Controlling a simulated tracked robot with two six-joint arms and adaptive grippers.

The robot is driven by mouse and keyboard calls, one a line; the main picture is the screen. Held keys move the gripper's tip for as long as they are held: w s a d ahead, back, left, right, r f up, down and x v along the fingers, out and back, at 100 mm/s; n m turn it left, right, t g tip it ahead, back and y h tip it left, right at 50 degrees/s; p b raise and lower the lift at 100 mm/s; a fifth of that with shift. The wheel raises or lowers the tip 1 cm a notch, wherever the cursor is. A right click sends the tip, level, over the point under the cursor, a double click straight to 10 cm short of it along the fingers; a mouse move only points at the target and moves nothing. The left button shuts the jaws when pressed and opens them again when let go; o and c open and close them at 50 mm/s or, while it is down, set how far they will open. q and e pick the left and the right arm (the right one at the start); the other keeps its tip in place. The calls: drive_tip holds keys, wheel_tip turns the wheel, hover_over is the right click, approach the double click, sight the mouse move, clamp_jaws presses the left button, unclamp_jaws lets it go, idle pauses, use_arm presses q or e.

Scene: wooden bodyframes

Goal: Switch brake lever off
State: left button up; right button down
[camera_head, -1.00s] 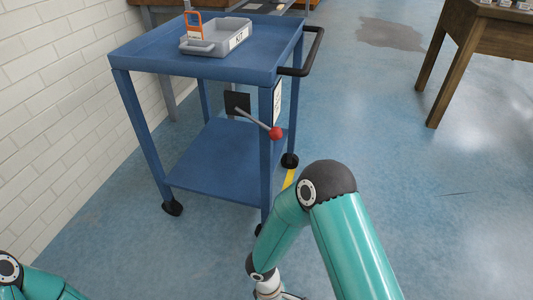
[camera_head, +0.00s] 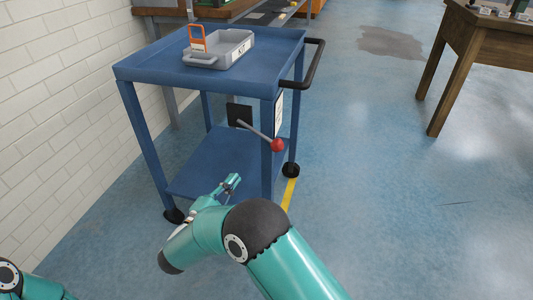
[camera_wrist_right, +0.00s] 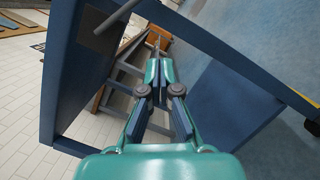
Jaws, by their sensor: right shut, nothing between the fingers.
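The brake lever (camera_head: 257,130) is a grey rod with a red ball knob (camera_head: 278,145). It slants down to the right from a black plate (camera_head: 239,113) on the blue cart (camera_head: 150,71). In the right wrist view, part of the rod (camera_wrist_right: 116,16) shows at the top, with its knob out of frame. My right gripper (camera_head: 233,180) is shut and empty, below and left of the knob, apart from the lever; its fingers also show in the right wrist view (camera_wrist_right: 158,68). Only a piece of my left arm shows at the lower left; its gripper is out of view.
A grey kit tray (camera_head: 232,52) with an orange-handled item (camera_head: 197,38) stands on the cart top. A black handle (camera_head: 315,65) juts from the cart's right side. A white brick wall (camera_head: 55,110) is at left. The floor at right is open, with a wooden table (camera_head: 480,45) beyond.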

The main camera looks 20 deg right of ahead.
sight(261, 134)
drive_tip(key=shift+w+d, duration=0.1)
drive_tip(key=w+d+r+b, duration=0.1)
drive_tip(key=d, duration=0.2)
drive_tip(key=w+d+r+b, duration=0.1)
drive_tip(key=w+d, duration=0.1)
drive_tip(key=d, duration=0.1)
drive_tip(key=w+d+r+b, duration=0.1)
drive_tip(key=d, duration=0.3)
drive_tip(key=shift+w+r, duration=0.1)
drive_tip(key=shift+w, duration=0.25)
